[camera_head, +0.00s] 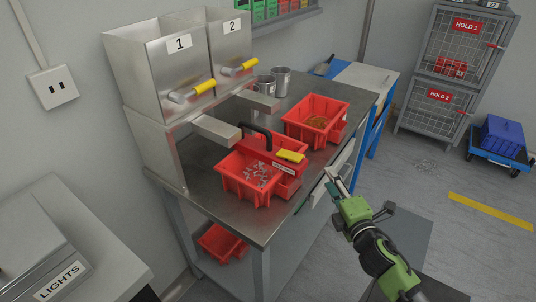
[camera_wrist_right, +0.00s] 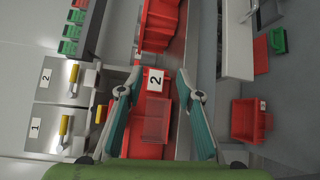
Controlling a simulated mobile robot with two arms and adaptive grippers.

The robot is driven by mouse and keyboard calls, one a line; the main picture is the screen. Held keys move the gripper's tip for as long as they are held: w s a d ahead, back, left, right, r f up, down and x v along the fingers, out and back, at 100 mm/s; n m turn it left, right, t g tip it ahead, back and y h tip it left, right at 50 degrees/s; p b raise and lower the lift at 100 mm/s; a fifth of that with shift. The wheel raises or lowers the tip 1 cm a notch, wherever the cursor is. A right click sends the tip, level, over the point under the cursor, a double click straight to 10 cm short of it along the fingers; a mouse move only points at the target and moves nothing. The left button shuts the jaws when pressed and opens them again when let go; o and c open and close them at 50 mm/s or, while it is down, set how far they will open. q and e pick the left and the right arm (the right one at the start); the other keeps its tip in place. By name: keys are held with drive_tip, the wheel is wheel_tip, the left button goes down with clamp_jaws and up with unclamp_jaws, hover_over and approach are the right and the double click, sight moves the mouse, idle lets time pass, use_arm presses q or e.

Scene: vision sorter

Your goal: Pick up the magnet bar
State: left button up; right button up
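I cannot pick out the magnet bar with certainty. My left gripper is out of view.
Red bins of small parts stand on the bench (camera_head: 215,205): one at front (camera_head: 232,182), one farther back (camera_head: 297,128). Steel hoppers 1 (camera_head: 150,70) and 2 (camera_head: 230,45) rise behind. Two metal cups (camera_head: 281,82) stand near them. Open floor lies to the right.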

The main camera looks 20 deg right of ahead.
drive_tip(key=w+a+r+n+t+y, duration=0.25)
drive_tip(key=r+n+y, duration=0.35)
drive_tip(key=r+n, duration=0.5)
drive_tip(key=n+g+y+p, duration=0.1)
drive_tip(key=n+g+y, duration=0.45)
drive_tip(key=n, duration=1.05)
approach(269, 132)
drive_tip(key=w, duration=0.1)
drive_tip(key=w+a, duration=0.2)
drive_tip(key=shift+a+f+y, duration=0.1)
drive_tip(key=shift+f+y, duration=0.2)
drive_tip(key=shift+y, duration=0.05)
drive_tip(key=shift+w+a+f, duration=0.1)
drive_tip(key=shift+w+a, duration=0.2)
drive_tip(key=shift+w, duration=0.15)
drive_tip(key=p+x, duration=0.1)
drive_tip(key=x, duration=0.3)
drive_tip(key=shift+w+a+p, duration=0.15)
drive_tip(key=shift+w+p, duration=0.1)
drive_tip(key=shift+p, duration=0.15)
drive_tip(key=shift+w+a, duration=0.3)
clamp_jaws()
